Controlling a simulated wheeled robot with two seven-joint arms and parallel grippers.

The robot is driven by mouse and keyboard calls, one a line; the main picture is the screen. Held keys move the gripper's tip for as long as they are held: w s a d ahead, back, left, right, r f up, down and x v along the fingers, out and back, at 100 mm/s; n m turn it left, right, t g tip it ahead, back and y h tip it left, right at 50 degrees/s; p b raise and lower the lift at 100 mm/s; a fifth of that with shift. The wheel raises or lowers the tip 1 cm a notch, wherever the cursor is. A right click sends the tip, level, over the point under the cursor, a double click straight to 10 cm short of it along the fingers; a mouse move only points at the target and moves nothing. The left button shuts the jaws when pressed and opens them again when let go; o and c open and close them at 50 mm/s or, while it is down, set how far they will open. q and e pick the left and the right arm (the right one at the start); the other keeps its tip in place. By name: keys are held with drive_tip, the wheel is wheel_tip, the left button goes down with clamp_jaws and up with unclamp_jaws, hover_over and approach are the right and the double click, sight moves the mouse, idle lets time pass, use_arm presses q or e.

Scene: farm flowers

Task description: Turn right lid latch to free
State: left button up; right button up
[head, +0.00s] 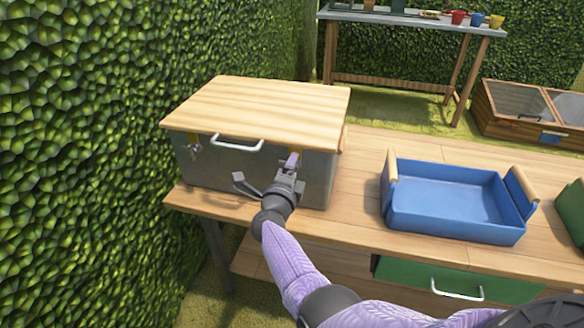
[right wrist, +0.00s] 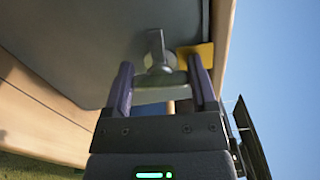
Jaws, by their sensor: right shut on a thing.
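A grey metal box (head: 215,170) with a closed pale wooden lid (head: 260,105) stands at the left end of the wooden bench. A left latch (head: 194,150) and a right latch (head: 296,152) sit high on its front, by yellow plates. My right gripper (head: 291,165) is at the right latch. In the right wrist view, the grey right latch (right wrist: 157,52) shows between the two fingertips of my right gripper (right wrist: 160,72), with its tab pointing up in that picture. The gripper is shut on it, though the finger contact is hard to see. My left gripper is not in view.
A light handle (head: 238,144) is on the box front between the latches. A blue tray (head: 450,205) with wooden grips stands right of the box on the bench (head: 355,190). A hedge (head: 90,130) is close on the left. Bare bench lies between box and tray.

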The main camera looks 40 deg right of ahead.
drive_tip(key=shift+n, duration=0.4)
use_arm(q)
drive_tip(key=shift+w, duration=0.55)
use_arm(e)
drive_tip(key=shift+f+n, duration=0.1)
drive_tip(key=shift+n, duration=0.3)
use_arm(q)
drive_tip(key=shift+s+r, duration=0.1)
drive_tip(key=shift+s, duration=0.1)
use_arm(e)
drive_tip(key=o, duration=0.9)
drive_tip(key=shift+o, duration=1.3)
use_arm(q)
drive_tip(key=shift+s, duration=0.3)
